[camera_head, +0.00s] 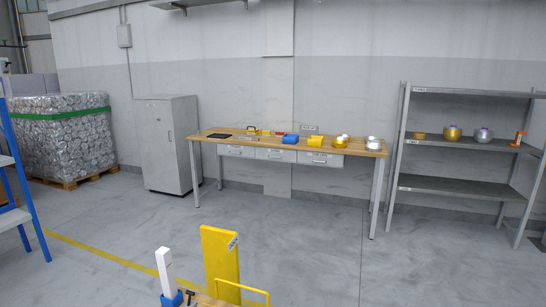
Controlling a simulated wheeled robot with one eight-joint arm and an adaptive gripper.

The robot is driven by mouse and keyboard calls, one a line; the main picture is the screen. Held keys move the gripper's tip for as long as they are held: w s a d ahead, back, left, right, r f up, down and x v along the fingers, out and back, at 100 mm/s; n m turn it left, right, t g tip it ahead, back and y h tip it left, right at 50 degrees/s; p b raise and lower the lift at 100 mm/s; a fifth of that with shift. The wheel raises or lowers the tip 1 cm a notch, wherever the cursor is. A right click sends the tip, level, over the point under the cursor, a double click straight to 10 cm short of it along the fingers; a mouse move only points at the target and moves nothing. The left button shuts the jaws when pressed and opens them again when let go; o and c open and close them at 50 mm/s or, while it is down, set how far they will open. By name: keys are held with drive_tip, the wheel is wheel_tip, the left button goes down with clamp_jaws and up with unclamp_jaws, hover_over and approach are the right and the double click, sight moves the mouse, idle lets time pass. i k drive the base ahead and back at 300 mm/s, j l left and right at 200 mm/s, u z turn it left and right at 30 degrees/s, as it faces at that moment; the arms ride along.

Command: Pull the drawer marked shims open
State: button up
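A long wooden-topped workbench (225,139) stands against the back wall. Three pale grey drawers hang side by side under its top: a left drawer (238,151), a middle drawer (275,155) and a right drawer (320,159). Small marks show on their fronts, but they are too small to read, so I cannot tell which drawer is marked shims. No drawer is clearly pulled out. My gripper is not in view. The bench is some way off across the floor.
A yellow post (220,262), a yellow rail (242,290) and a white upright block (164,270) in a blue base stand close in front. A grey cabinet (167,147) is left of the bench, shelves (448,184) right. Bare floor (300,235) lies before the bench.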

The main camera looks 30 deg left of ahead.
sight(274, 154)
drive_tip(key=i+l, duration=0.15)
drive_tip(key=i, duration=0.25)
drive_tip(key=i+l, duration=0.15)
drive_tip(key=i, duration=0.25)
drive_tip(key=i+j, duration=0.2)
drive_tip(key=i, duration=0.5)
drive_tip(key=i+j+u, duration=0.1)
drive_tip(key=i, duration=0.6)
drive_tip(key=i+j, duration=0.2)
drive_tip(key=i, duration=0.5)
drive_tip(key=i+j+u, duration=0.1)
drive_tip(key=i+j, duration=0.65)
drive_tip(key=j, duration=0.25)
drive_tip(key=i+j+u, duration=0.1)
drive_tip(key=i+j, duration=0.8)
drive_tip(key=j, duration=0.95)
drive_tip(key=j+z, duration=0.1)
drive_tip(key=j, duration=1)
drive_tip(key=l+u, duration=0.1)
drive_tip(key=l, duration=0.15)
